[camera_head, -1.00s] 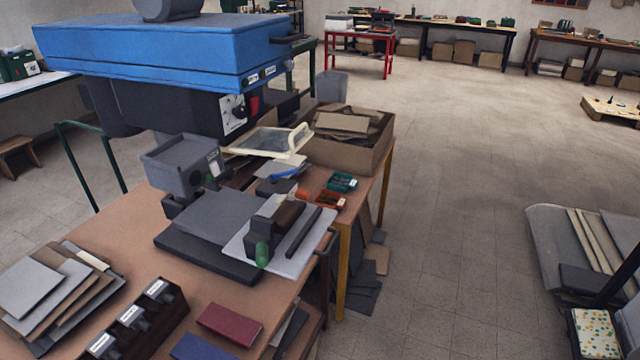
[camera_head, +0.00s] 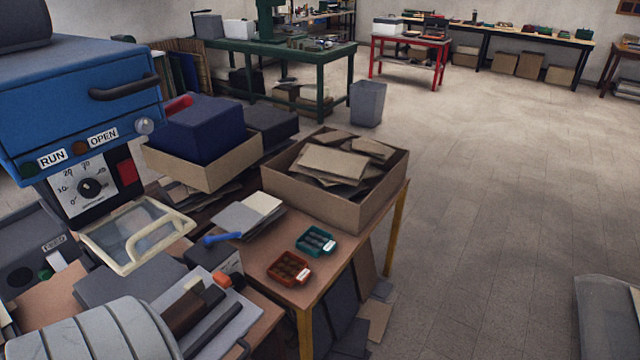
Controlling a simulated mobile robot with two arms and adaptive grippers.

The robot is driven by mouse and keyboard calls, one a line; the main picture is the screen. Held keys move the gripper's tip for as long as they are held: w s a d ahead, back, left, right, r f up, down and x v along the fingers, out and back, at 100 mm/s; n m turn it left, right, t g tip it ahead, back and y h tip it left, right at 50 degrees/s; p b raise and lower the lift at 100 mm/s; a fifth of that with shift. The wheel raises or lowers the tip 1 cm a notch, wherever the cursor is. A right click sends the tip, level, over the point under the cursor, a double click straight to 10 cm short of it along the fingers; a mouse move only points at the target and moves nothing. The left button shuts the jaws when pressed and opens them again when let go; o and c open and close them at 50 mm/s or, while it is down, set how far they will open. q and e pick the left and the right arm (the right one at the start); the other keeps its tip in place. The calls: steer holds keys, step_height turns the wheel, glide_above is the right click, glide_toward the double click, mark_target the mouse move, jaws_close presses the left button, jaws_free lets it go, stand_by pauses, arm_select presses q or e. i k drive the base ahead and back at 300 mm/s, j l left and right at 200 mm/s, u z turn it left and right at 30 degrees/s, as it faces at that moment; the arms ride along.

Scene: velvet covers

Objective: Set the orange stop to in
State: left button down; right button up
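A small orange knob-like piece (camera_head: 221,280), which looks like the orange stop, shows at the lower left in the head view. It is beside a dark block (camera_head: 222,260) with a blue handle (camera_head: 222,238) above it. A dark bar (camera_head: 213,326) and a brown block (camera_head: 186,308) lie on a pale plate just in front of it. The orange piece is too small to tell whether it is in or out.
A blue press (camera_head: 75,100) with a dial stands at the left. A cream-framed window flap (camera_head: 135,236) is beneath it. Orange (camera_head: 289,268) and teal (camera_head: 316,241) trays and a cardboard box (camera_head: 372,202) stand to the right.

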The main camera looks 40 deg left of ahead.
mark_target(221, 279)
steer(key=i+u, duration=0.35)
steer(key=i+l+u, duration=0.55)
steer(key=i+u, duration=0.15)
steer(key=i+l+u, duration=0.25)
steer(key=u, duration=0.25)
steer(key=i+l+u, duration=0.2)
steer(key=u, duration=0.3)
steer(key=i+l+u, duration=0.1)
steer(key=l+u, duration=0.85)
